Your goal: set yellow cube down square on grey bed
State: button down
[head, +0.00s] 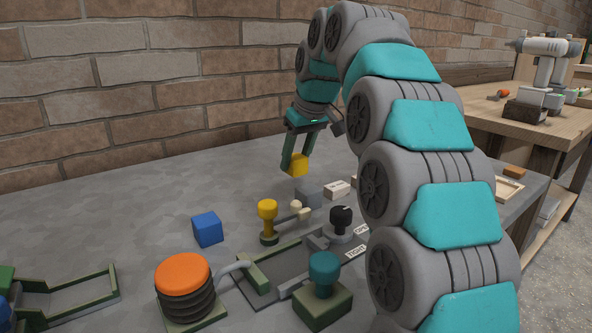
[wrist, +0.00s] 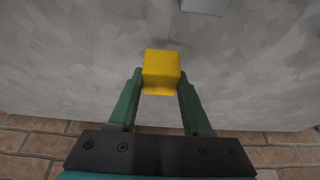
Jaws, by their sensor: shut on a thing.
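The yellow cube (head: 299,165) is held between the fingertips of my gripper (head: 294,164), above the far part of the grey tabletop. In the wrist view the cube (wrist: 161,68) sits between both green fingers of my gripper (wrist: 160,88), with a soft shadow on the surface behind it. A flat grey bed (head: 283,264) with green end pieces lies in the middle of the table, nearer the camera and apart from the cube. A grey block (head: 309,195) stands just below the cube in the picture; I cannot tell their exact gap.
Around the bed stand a yellow knob (head: 267,218), a black dial (head: 341,220), a teal knob (head: 323,270) and an orange-topped bellows button (head: 183,280). A blue cube (head: 207,229) lies left of them. A brick wall (head: 130,90) runs behind. The table's far left is clear.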

aim_at(296, 170)
jog(key=shift+f, duration=1.45)
jog(key=shift+f, duration=0.1)
jog(key=shift+c, duration=1.7)
grip_release()
